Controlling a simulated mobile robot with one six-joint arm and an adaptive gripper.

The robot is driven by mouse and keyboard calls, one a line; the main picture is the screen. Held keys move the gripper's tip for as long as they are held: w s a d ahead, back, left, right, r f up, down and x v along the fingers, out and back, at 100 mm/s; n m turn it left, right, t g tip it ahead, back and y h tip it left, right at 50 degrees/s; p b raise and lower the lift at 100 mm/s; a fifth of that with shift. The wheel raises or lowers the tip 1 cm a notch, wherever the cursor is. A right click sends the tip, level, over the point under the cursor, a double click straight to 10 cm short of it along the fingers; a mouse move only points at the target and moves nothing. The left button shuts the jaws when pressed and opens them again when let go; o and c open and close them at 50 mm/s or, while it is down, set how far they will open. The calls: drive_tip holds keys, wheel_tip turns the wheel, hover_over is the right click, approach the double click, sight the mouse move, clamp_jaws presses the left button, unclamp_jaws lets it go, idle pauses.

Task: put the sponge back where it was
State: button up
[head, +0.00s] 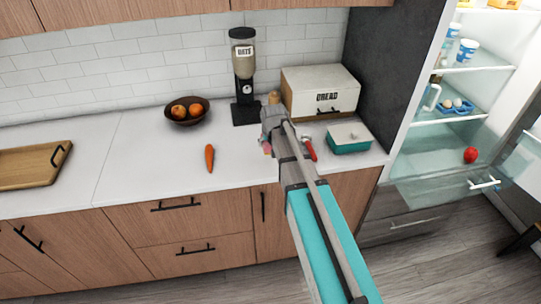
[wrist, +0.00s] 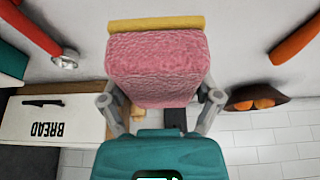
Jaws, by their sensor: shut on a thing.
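The sponge (wrist: 158,65) is pink with a yellow layer along one side. In the wrist view it sits between the two fingers of my gripper (wrist: 160,98), which is shut on it. In the head view my gripper (head: 271,130) is over the right part of the white counter, in front of the dispenser and bread box. Only a small pink bit of the sponge (head: 266,148) shows there, beside my arm, which hides the rest. I cannot tell whether the sponge touches the counter.
A red-handled tool (head: 311,149) and a teal container (head: 348,138) lie right of my gripper. The bread box (head: 318,92) and dispenser (head: 244,80) stand behind. A carrot (head: 209,158) and fruit bowl (head: 187,111) are left. The fridge (head: 455,100) stands open.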

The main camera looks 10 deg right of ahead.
drive_tip(key=w+f+b, duration=0.2)
drive_tip(key=w+d+f+b, duration=0.1)
drive_tip(key=w+f+b, duration=0.1)
drive_tip(key=f, duration=0.1)
drive_tip(key=shift+d+f, duration=0.1)
drive_tip(key=shift+d, duration=0.1)
idle(0.3)
drive_tip(key=shift+w+d+f+b, duration=0.15)
drive_tip(key=shift+w+f+b, duration=0.5)
drive_tip(key=shift+b, duration=0.35)
drive_tip(key=shift+s+f+b, duration=0.2)
drive_tip(key=shift+f+b, duration=1.05)
drive_tip(key=shift+f, duration=0.05)
drive_tip(key=shift+f, duration=0.2)
drive_tip(key=o, duration=0.8)
drive_tip(key=shift+r, duration=0.3)
drive_tip(key=p+v, duration=1.1)
drive_tip(key=shift+s+r, duration=0.25)
drive_tip(key=shift+r, duration=0.1)
